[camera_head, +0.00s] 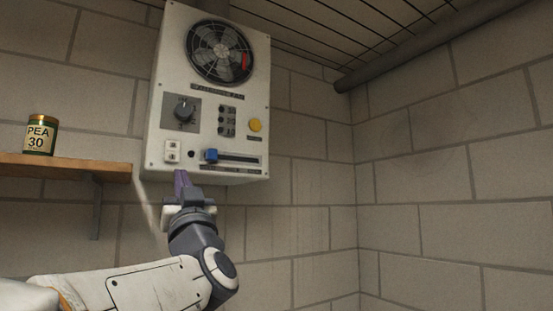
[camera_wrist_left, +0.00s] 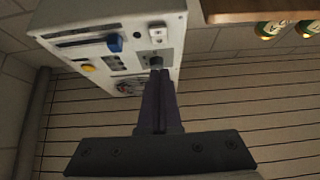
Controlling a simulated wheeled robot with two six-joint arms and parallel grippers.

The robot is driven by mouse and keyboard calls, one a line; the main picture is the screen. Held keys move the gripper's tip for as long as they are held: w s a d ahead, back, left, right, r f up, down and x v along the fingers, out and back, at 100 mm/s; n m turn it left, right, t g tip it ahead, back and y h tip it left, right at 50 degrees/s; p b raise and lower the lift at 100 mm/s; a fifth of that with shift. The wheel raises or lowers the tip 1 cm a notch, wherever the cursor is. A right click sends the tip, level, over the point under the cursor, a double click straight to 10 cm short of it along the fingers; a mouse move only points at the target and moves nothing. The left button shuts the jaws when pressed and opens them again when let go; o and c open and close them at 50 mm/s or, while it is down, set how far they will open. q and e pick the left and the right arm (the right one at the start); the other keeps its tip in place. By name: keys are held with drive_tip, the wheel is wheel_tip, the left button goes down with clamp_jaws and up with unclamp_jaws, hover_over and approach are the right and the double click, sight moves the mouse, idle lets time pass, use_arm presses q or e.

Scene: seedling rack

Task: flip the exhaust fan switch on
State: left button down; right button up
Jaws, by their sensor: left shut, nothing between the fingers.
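A pale control panel (camera_head: 158,92) hangs on the block wall, with a round fan (camera_head: 221,52) behind a dark grille at its top. A small white switch (camera_head: 172,151) sits at its lower left; it also shows in the left wrist view (camera_wrist_left: 157,36). Its label and its on or off position are too small to tell. My left gripper (camera_head: 181,174) is shut and empty, its purple fingers pointing up just below the switch. In the left wrist view the fingertips (camera_wrist_left: 157,73) overlap the panel near the dark knob; contact cannot be told. My right gripper is not in view.
Near the switch are a dark knob (camera_head: 184,109), a blue slider handle (camera_head: 211,155), several small dark switches (camera_head: 227,121) and a yellow button (camera_head: 255,125). A wooden shelf (camera_head: 70,168) with a pea can (camera_head: 40,136) is at left. The wall right of the panel is clear.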

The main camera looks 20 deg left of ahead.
sight(172, 155)
use_arm(q)
drive_tip(key=p+x, duration=0.2)
drive_tip(key=x, duration=0.1)
drive_tip(key=f+p+x, duration=0.1)
drive_tip(key=p+x, duration=0.1)
drive_tip(key=x, duration=0.2)
drive_tip(key=w+p+x, duration=0.1)
drive_tip(key=p+x, duration=0.2)
drive_tip(key=shift+w+a, duration=0.1)
drive_tip(key=shift+a, duration=0.5)
drive_tip(key=shift+w+a+f, duration=0.2)
drive_tip(key=shift+w+a, duration=0.1)
drive_tip(key=shift+a, duration=0.1)
